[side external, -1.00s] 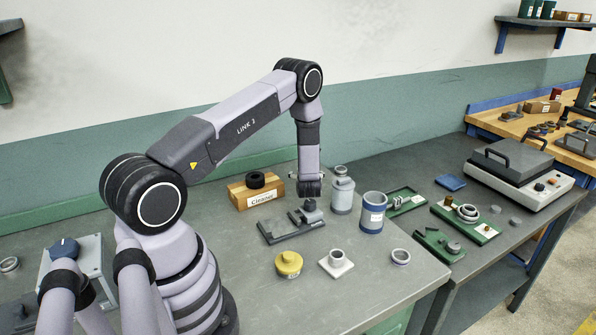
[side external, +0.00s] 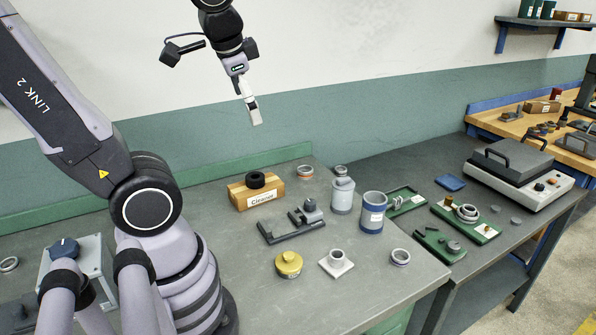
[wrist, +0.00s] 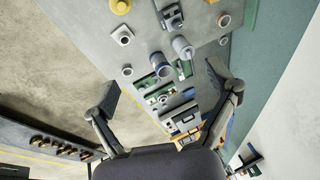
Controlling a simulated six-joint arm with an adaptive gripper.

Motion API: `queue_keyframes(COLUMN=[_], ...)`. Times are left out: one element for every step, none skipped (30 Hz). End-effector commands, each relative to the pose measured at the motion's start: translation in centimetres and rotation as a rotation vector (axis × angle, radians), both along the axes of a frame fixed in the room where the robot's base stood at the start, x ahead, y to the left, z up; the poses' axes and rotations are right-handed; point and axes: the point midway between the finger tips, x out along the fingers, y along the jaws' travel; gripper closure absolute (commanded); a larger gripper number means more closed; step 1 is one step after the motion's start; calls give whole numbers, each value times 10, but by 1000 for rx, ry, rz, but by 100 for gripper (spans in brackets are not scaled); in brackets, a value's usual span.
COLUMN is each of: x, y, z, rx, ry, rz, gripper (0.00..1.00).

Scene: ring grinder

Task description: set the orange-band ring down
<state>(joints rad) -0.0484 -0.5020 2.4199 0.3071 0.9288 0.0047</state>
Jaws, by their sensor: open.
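The orange-band ring (side external: 304,171) lies on the grey bench near its back edge, right of the wooden block; it appears flat and nothing holds it. What looks like the same ring shows near the bench edge in the wrist view (wrist: 223,20), though its band is hard to make out there. My gripper (side external: 254,113) is high above the bench, up and left of the ring in the side view and well apart from it. In the wrist view my gripper (wrist: 162,90) has its fingers spread wide, with nothing between them.
A wooden block (side external: 240,197) labelled "Cleaner" carries a black ring. A grey fixture (side external: 290,228), grey bottle (side external: 343,197), blue canister (side external: 373,213), yellow part (side external: 288,264) and white square-based part (side external: 336,264) stand nearby. Green trays (side external: 482,232) lie to the right.

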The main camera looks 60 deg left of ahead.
Motion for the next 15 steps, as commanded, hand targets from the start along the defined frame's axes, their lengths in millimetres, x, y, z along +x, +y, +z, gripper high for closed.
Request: queue_keyframes(x=[-11, -16, -21, -25, -27, -30, -32, -33, -34, -34, -34, -34, -34, -34, -34], y=[-15, -24, -33, -39, -44, -49, -52, -54, -56, -57, -57, -57, -57, -57, -57], z=[3, 4, 5, 6, 7, 8, 8, 8, 8, 8, 9, 9, 9, 9, 9], rx=[-74, -116, -167, -199, -226, -254, -271, -282, -293, -297, -299, -299, -298, -298, -298], ry=[-64, -94, -127, -147, -165, -182, -191, -198, -203, -204, -205, -204, -204, -204, -204], rz=[9, 14, 19, 23, 26, 27, 29, 29, 31, 32, 32, 32, 32, 32, 32], gripper=[14, 14, 14, 14, 14, 14, 14, 14, 14, 14, 14, 14, 14, 14, 14])
